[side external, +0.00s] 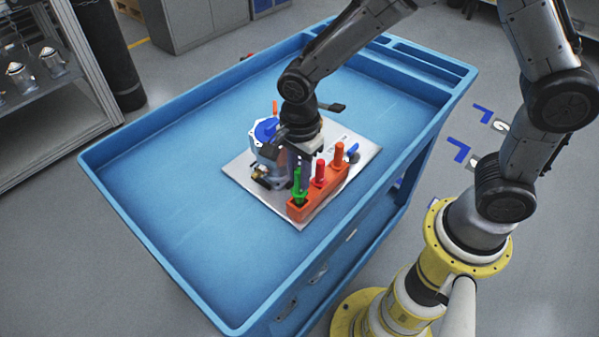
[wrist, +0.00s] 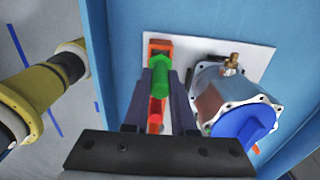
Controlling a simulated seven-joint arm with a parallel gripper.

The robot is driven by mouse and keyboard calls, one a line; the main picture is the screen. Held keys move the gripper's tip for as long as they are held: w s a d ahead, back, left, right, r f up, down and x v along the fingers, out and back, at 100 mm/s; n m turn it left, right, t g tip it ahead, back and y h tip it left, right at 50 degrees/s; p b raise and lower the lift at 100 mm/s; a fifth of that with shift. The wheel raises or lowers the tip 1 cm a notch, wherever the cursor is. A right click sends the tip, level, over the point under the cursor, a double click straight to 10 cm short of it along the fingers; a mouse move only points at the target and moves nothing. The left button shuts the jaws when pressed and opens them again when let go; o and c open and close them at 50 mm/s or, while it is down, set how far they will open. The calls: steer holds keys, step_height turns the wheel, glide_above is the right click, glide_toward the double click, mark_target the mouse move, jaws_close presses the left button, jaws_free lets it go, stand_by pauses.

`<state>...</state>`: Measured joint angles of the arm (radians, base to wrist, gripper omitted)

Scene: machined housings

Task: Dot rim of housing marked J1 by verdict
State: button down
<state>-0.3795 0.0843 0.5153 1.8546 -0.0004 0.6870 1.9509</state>
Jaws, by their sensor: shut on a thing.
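A silver housing (side external: 266,168) with a blue round cover (side external: 266,129) stands on a white plate; no J1 mark is readable. It also shows at the right in the wrist view (wrist: 215,92), with its flange rim and blue cover. An orange rack (side external: 318,192) beside it holds a green marker (side external: 299,186) at the near end and red markers (side external: 320,170) further along. My gripper (wrist: 160,77) is shut on the green marker (wrist: 160,78), with a dark finger on either side. I cannot tell whether the marker is lifted from its slot.
The white plate (side external: 238,167) lies on a blue cart (side external: 160,175) with raised edges. The cart top left of the plate is clear. A brass fitting (wrist: 231,62) sticks out of the housing. A small blue and grey item (side external: 353,150) is near the rack's far end.

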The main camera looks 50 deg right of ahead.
steer(key=shift+f, duration=0.8)
stand_by(0.9)
steer(key=shift+c, duration=0.9)
jaws_free()
steer(key=shift+r, duration=0.1)
steer(key=shift+r, duration=3.9)
